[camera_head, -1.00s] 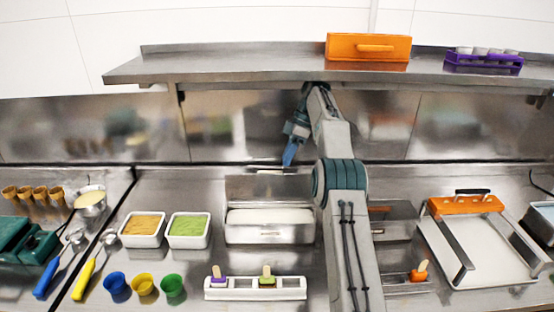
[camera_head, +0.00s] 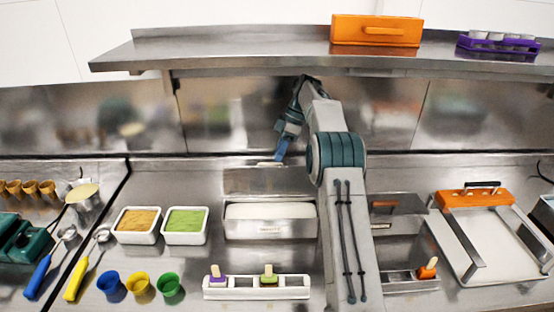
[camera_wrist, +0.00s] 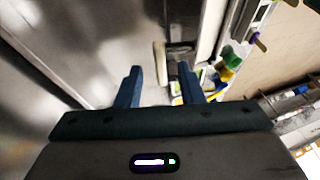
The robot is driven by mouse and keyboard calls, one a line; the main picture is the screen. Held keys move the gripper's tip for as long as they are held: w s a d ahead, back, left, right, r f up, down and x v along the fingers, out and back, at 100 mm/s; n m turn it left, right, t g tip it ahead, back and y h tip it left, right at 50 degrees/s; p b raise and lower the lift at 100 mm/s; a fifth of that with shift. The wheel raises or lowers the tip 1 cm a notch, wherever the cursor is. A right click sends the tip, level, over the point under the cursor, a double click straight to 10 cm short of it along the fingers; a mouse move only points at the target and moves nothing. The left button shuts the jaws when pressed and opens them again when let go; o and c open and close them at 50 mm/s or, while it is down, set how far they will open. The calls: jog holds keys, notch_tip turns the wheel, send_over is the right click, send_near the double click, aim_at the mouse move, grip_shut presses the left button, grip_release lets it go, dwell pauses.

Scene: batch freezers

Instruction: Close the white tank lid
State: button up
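The steel tank with white contents (camera_head: 270,211) sits in the counter at the middle of the head view. Its steel lid (camera_head: 240,182) stands raised behind the opening, with a pale handle (camera_head: 268,163) at its top edge. My gripper (camera_head: 281,155) is at this top edge, pointing down, close to the handle. In the wrist view my gripper (camera_wrist: 161,75) shows two blue fingers spread apart with nothing held. A pale bar, likely the handle (camera_wrist: 160,58), shows beyond and between the fingertips. Whether a finger touches the lid I cannot tell.
A steel shelf (camera_head: 230,57) overhangs the back, with an orange box (camera_head: 376,30) on it. A second open tank (camera_head: 405,244) lies right of my arm. A white popsicle holder (camera_head: 240,292) and tubs (camera_head: 138,225) stand in front and left.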

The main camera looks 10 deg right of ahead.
aim_at(271, 177)
jog(key=shift+x, duration=1.25)
grip_shut()
